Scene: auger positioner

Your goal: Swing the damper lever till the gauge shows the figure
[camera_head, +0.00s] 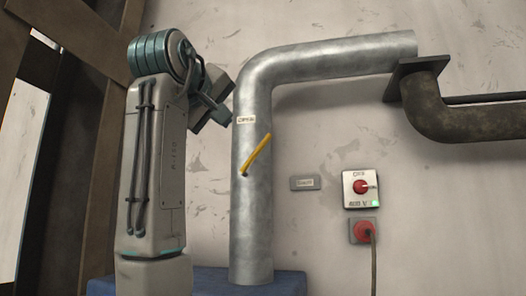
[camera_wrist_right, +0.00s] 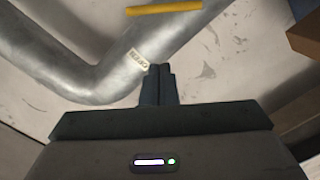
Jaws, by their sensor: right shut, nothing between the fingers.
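The yellow damper lever (camera_head: 258,153) sits on the front of the upright galvanized pipe (camera_head: 252,220), tilted with its free end up and to the right. It also shows in the right wrist view at the top edge (camera_wrist_right: 163,9). A small white label (camera_head: 246,120), apparently reading OPEN, is on the pipe above the lever. A small grey gauge plate (camera_head: 305,183) is on the wall right of the pipe; its figure is too small to read. My right gripper (camera_head: 224,115) is shut and empty, left of the label and apart from the lever. My left gripper is out of view.
A white switch box (camera_head: 360,189) with a red knob and a red socket (camera_head: 363,230) with a cable are on the wall at right. A dark pipe (camera_head: 440,110) joins the galvanized one. Brown beams (camera_head: 85,50) stand at left. The pipe stands on a blue base (camera_head: 290,284).

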